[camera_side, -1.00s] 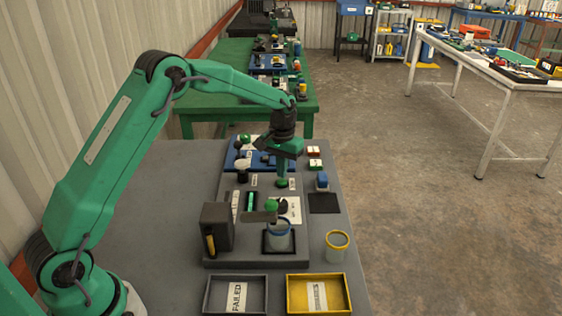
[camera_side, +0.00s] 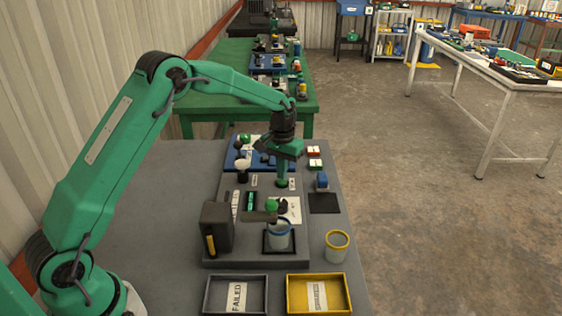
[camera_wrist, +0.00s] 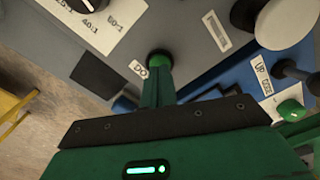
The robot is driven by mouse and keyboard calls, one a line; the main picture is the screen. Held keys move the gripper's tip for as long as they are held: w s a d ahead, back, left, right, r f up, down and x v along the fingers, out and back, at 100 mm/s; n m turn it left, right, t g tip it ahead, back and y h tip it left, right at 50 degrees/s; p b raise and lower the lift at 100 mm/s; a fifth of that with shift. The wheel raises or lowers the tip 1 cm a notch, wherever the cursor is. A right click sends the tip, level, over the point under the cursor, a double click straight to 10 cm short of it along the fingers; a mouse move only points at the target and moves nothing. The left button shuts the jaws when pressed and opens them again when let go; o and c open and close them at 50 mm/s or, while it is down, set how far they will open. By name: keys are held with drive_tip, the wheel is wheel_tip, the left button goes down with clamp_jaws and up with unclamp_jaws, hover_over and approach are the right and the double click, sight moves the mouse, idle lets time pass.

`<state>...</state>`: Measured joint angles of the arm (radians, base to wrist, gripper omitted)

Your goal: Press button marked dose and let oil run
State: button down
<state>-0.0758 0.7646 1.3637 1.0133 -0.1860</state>
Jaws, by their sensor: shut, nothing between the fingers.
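My gripper (camera_side: 282,178) is shut and empty, pointing down over the panel. The label beside the button (camera_wrist: 139,69) is partly covered, with only "DO" readable. The fingertips look to be at the button, but I cannot tell whether it is pressed down. A grey cup with a blue rim (camera_side: 279,241) stands on a dark square near the panel's front, below the green-topped spout (camera_side: 271,206). No oil stream can be made out.
A ratio dial (camera_wrist: 88,4) and white and black knobs (camera_wrist: 285,22) lie near the button. A dark box (camera_side: 216,228) stands left of the cup. A yellow-rimmed cup (camera_side: 337,247) stands to the right. A FAILED tray (camera_side: 209,295) and a yellow tray (camera_side: 345,296) lie in front.

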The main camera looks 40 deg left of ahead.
drive_tip(key=shift+f, duration=0.7)
idle(0.3)
drive_tip(key=shift+r, duration=3.8)
